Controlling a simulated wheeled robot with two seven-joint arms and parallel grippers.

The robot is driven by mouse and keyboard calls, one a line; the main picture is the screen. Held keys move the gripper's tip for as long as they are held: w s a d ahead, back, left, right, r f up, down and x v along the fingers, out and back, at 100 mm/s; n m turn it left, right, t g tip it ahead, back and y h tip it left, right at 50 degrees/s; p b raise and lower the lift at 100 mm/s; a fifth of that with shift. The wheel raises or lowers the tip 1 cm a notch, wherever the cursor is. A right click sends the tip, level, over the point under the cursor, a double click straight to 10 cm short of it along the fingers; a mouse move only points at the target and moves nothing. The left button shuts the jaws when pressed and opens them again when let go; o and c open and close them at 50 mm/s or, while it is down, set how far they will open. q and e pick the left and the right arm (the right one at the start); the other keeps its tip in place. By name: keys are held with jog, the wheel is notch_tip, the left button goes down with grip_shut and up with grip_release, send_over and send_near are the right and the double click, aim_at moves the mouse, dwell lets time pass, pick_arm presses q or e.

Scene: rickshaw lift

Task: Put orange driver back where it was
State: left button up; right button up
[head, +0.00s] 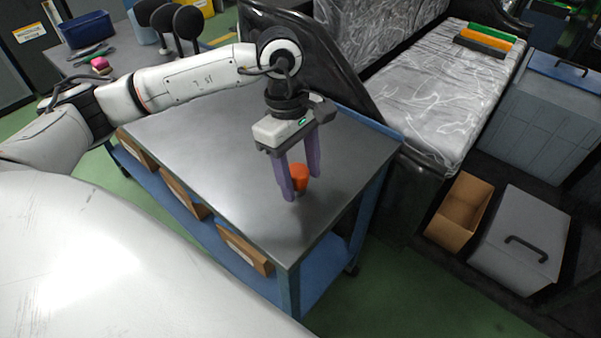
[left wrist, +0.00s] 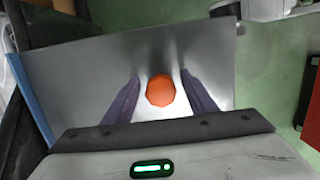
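The orange driver (head: 299,174) is at the metal-topped workbench (head: 200,140), near its right end. It shows as a round orange shape between the fingers in the left wrist view (left wrist: 160,90). My left gripper (head: 300,180) points down over the bench with its purple fingers on either side of the driver. In the left wrist view the fingers (left wrist: 160,100) stand apart, with a visible gap on both sides of the driver. Whether the driver touches the bench top is hard to tell. My right gripper is in neither view.
A rickshaw seat with a patterned cushion (head: 425,105) stands against the bench's far right side, with green and orange blocks (head: 488,38) on it. A cardboard box (head: 457,212) and a grey lidded box (head: 520,240) lie right. A blue bin (head: 88,28) stands at the back left. The bench top around the gripper is clear.

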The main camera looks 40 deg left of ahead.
aim_at(293, 167)
pick_arm(q)
jog(key=shift+r, duration=0.2)
notch_tip(293, 167, up, 12)
jog(key=a, duration=0.1)
jog(key=shift+a, duration=0.4)
jog(key=shift+w+f, duration=0.1)
